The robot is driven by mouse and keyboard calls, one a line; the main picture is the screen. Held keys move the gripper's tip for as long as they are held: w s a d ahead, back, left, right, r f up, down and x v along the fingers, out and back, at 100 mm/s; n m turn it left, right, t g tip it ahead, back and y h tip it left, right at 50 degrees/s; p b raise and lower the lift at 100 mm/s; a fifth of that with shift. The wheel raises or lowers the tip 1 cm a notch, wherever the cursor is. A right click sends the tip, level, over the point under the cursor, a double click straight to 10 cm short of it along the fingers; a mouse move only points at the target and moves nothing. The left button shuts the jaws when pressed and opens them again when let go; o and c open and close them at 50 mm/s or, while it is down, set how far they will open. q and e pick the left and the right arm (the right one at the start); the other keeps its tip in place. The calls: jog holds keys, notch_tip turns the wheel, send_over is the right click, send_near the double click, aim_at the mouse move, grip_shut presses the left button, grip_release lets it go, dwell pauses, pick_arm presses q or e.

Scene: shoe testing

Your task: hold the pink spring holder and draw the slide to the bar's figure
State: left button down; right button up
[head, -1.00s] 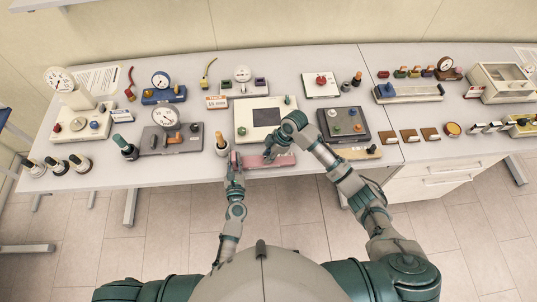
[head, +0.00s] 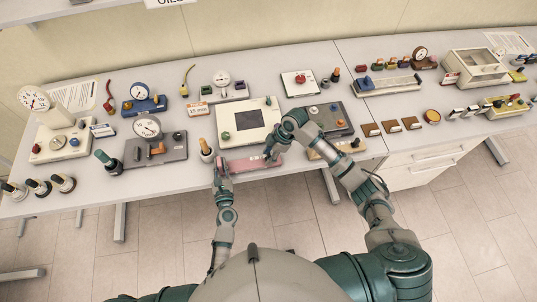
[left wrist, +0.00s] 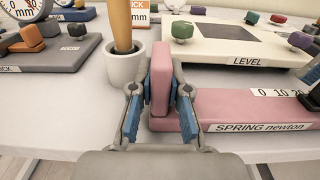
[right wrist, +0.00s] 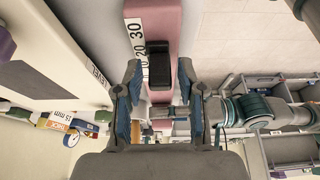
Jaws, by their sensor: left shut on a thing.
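The pink spring holder (head: 250,163) lies at the table's front edge, with a numbered scale and a "SPRING newton" label (left wrist: 262,127) in the left wrist view. My left gripper (head: 222,172) is shut on its upright pink end block (left wrist: 161,75), one finger on each side. The black slide (right wrist: 160,65) sits on the holder beside the scale in the right wrist view. My right gripper (right wrist: 160,88) is open, its fingers apart on either side of the slide's near end. I see no clear contact there. In the head view my right gripper (head: 270,153) hides part of the holder's right end.
A "LEVEL" plate (head: 264,112) stands just behind the holder. A dark plate with knobs (head: 335,118) and a tan block (head: 330,150) lie to the right.

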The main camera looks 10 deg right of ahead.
jog(key=shift+a, duration=0.1)
jog(key=v, duration=1.2)
pick_arm(q)
jog(key=c, duration=1.1)
grip_release()
jog(key=shift+o, duration=0.2)
